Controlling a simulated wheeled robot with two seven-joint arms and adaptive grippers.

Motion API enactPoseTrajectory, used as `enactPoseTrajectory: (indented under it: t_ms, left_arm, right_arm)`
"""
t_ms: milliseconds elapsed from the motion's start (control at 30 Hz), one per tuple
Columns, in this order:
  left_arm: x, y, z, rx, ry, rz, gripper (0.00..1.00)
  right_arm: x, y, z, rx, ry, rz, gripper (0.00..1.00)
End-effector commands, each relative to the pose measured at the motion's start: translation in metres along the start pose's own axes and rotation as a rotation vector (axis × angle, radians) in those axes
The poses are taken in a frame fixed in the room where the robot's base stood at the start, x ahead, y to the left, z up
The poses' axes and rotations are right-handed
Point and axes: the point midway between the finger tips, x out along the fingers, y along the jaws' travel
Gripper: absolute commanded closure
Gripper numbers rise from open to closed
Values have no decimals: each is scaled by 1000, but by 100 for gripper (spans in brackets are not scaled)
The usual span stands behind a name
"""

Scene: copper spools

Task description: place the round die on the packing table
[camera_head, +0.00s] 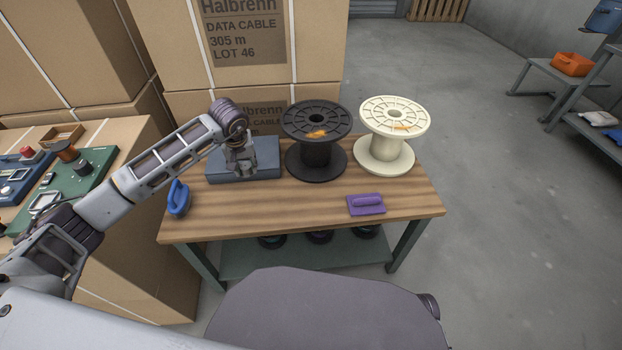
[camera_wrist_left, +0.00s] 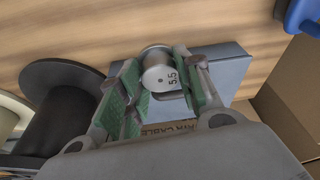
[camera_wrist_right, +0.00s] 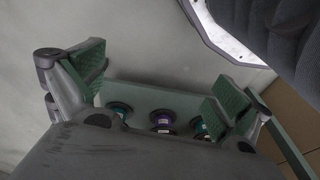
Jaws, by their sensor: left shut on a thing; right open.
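The round die (camera_wrist_left: 158,74) is a short grey metal cylinder marked 5.5. My left gripper (camera_head: 244,171) is shut on it, with the green finger pads on both sides of it in the left wrist view. In the head view the gripper is over a blue-grey slab (camera_head: 268,160) at the back left of the wooden-topped table (camera_head: 290,212). I cannot tell whether the die touches the slab. My right gripper (camera_wrist_right: 158,85) is open and empty in the right wrist view, and it is not visible in the head view.
A black spool (camera_head: 316,150) and a cream spool (camera_head: 386,150) stand at the table's back. A blue handled tool (camera_head: 178,198) is at the left edge and a purple one (camera_head: 366,204) at the front right. The front middle is clear. Stacked cartons (camera_head: 258,80) rise behind.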

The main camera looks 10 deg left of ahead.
Motion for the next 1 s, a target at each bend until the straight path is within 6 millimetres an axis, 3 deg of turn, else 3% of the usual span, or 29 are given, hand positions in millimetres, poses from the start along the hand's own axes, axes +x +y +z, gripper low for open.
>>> enactPoseTrajectory:
  t_ms: [467,1000]
  left_arm:
    - [2,0,0,-2,1,0,98]
    - [58,0,15,-3,1,0,98]
  right_arm:
    - [-2,0,-1,0,2,-1,0]
    - [-13,-3,-9,-2,29,-7,0]
